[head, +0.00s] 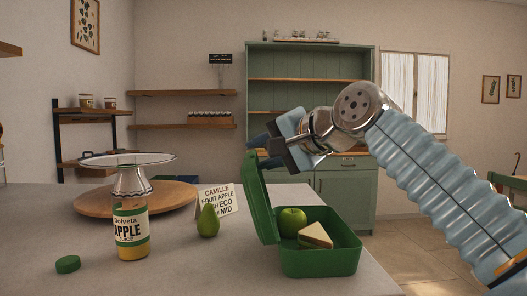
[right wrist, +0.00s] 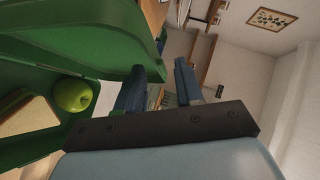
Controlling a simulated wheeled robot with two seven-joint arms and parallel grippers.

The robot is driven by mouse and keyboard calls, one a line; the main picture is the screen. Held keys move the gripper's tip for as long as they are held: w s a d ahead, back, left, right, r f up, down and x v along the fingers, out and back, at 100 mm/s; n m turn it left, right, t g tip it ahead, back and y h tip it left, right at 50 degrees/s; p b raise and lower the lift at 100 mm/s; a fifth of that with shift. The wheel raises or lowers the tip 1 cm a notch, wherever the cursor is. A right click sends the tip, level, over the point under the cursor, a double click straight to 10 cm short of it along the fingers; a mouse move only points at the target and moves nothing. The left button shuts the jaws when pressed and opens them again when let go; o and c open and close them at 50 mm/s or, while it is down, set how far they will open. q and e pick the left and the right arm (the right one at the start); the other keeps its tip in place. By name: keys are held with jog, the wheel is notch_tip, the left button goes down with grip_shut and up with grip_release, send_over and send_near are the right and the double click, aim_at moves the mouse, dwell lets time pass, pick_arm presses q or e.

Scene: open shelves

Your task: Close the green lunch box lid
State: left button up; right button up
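The green lunch box (head: 318,263) stands on the grey table, open, with a green apple (head: 293,219) and a sandwich (head: 315,236) inside. Its lid (head: 262,199) is raised roughly upright on the left side of the box. My right gripper (head: 262,150) is at the top of the lid, its fingers pointing left. In the right wrist view, the fingers (right wrist: 158,85) are spread apart, and the lid (right wrist: 90,35) shows close beside the left finger. I cannot tell whether they touch. The apple also shows in the right wrist view (right wrist: 72,95). My left gripper is out of view.
A green pear (head: 208,221) stands before a paper sign (head: 222,202) left of the lid. A juice bottle (head: 131,232), its green cap (head: 67,264), a glass stand (head: 130,178) and a round wooden board (head: 170,196) are further left. The front middle of the table is clear.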

jog(key=shift+w+a, duration=0.1)
grip_shut()
jog(key=shift+f, duration=0.15)
dwell(1.3)
